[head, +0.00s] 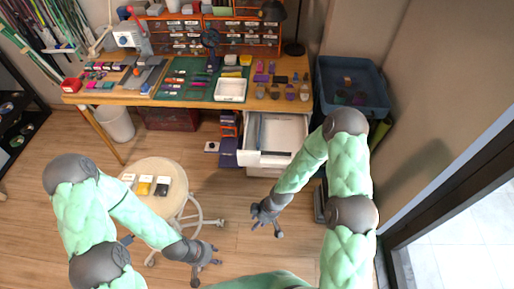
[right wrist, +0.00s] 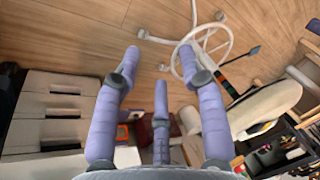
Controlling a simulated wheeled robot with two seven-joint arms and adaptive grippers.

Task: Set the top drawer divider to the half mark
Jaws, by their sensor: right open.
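The top drawer (head: 291,117) of the white drawer unit under the desk is pulled out in the head view. A thin grey-blue strip (head: 259,131), which looks like the divider, stands near the drawer's left side; its marks are too small to read. My right gripper (head: 268,226) is open and empty, below and in front of the drawer unit. In the right wrist view its fingers (right wrist: 159,64) are spread over bare floor, with the white drawer unit (right wrist: 52,108) to the left. My left gripper (head: 209,268) has spread fingers and is empty, low over the floor beside the stool.
A round stool (head: 150,205) with small packets stands left of my grippers. A blue bin (head: 352,85) stands right of the desk. The wooden desk (head: 280,104) above holds a white tray (head: 230,89) and many small items. The floor before the drawer is clear.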

